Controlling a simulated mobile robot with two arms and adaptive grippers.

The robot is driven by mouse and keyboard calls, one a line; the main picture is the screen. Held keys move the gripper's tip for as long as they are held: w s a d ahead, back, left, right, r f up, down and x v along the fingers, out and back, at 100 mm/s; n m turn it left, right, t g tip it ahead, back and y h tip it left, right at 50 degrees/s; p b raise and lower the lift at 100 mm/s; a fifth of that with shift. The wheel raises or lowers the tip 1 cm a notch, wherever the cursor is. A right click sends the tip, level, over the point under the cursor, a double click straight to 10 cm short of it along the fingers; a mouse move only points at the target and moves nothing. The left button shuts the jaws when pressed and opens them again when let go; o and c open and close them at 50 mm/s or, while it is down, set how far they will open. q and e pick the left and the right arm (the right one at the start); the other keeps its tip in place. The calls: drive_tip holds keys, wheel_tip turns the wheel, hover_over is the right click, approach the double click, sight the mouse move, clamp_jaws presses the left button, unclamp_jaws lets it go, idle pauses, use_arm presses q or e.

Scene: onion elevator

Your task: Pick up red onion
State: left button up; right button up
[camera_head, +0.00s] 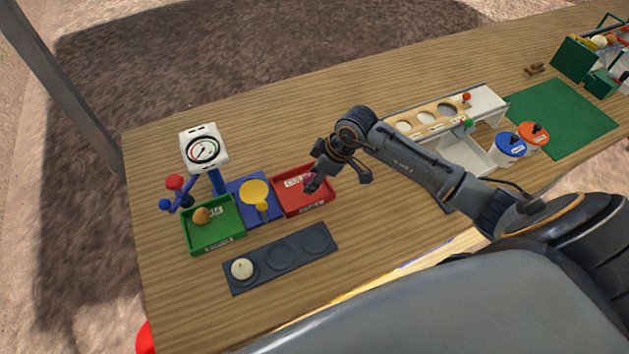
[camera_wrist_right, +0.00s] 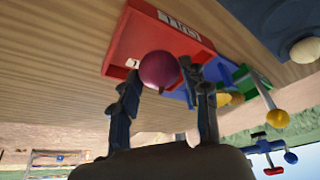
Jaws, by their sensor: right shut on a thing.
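The red onion (camera_wrist_right: 159,70) is a round, dark purple-red bulb between the fingertips of my right gripper (camera_wrist_right: 158,82) in the wrist view. My right gripper is shut on it. In the head view this gripper (camera_head: 335,178) is over the right side of the red tray (camera_head: 306,211), and the onion is mostly hidden by the fingers. The red tray also shows behind the onion in the wrist view (camera_wrist_right: 143,35). Whether the onion still touches the tray is hard to tell. My left gripper is not in view.
Left of the red tray are a scale with a dial (camera_head: 204,150), a yellow dish (camera_head: 254,191) and a green tray (camera_head: 212,245) with a brownish onion (camera_head: 201,215). A dark holder (camera_head: 281,271) with a white onion (camera_head: 242,268) lies in front. Blue (camera_head: 510,149) and orange (camera_head: 532,137) lidded containers stand right.

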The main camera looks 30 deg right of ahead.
drive_tip(key=s+r, duration=0.1)
drive_tip(key=s+a+r, duration=0.1)
drive_tip(key=s+r, duration=0.1)
drive_tip(key=shift+a+r+b, duration=0.3)
drive_tip(key=shift+r+b, duration=0.1)
drive_tip(key=s+a+r, duration=0.4)
drive_tip(key=s, duration=0.4)
drive_tip(key=shift+s+a+r+b, duration=0.15)
drive_tip(key=shift+s+r+b, duration=0.1)
drive_tip(key=shift+r+b, duration=0.1)
